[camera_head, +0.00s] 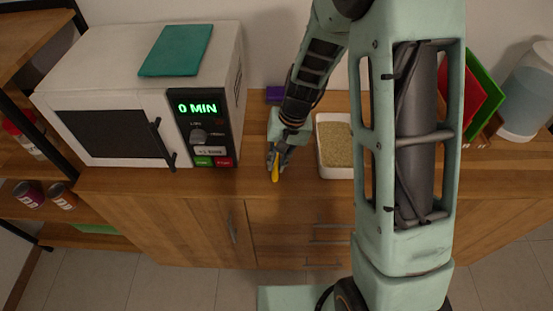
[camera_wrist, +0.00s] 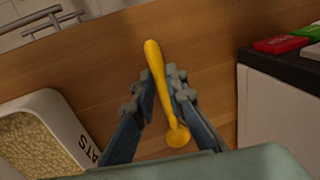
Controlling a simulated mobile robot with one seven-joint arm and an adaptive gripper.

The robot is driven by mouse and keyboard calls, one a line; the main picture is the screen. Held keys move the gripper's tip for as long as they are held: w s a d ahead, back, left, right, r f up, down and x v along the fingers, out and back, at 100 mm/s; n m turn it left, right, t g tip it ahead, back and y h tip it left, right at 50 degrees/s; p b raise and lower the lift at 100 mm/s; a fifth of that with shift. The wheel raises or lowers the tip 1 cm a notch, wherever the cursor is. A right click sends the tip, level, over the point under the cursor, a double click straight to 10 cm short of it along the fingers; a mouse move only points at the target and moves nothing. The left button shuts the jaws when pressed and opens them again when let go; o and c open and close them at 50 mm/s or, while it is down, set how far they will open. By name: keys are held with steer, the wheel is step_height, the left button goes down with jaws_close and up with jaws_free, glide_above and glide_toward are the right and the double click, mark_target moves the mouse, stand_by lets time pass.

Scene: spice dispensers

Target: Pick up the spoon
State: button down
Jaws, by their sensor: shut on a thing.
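The yellow spoon (camera_wrist: 160,88) is between the fingers of my gripper (camera_wrist: 156,90) in the wrist view. My gripper is shut on its handle. The spoon's round end (camera_wrist: 178,136) lies toward my palm, and the handle's other end sticks out past the fingertips over the wooden counter. In the head view the spoon (camera_head: 275,172) shows as a small yellow piece at my gripper (camera_head: 273,162), near the front edge of the counter. I cannot tell whether the spoon touches the counter.
A white oats container (camera_head: 321,168) stands right of my gripper on the wooden counter (camera_head: 170,183). A white microwave (camera_head: 75,75) showing 0 MIN stands to the left. Red and green boards (camera_head: 484,88) and a clear container (camera_head: 525,95) are at the right, behind my arm.

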steer(key=shift+r+p, duration=0.5)
steer(key=shift+r, duration=0.25)
step_height(320, 180, up, 2)
steer(key=shift+s+r+p, duration=0.1)
steer(key=shift+r+p, duration=0.15)
steer(key=shift+p, duration=0.65)
steer(key=s+r+p, duration=0.5)
steer(key=s+r, duration=0.3)
steer(key=s, duration=0.5)
steer(key=shift+s+a+r, duration=0.15)
steer(key=shift+s+r, duration=0.25)
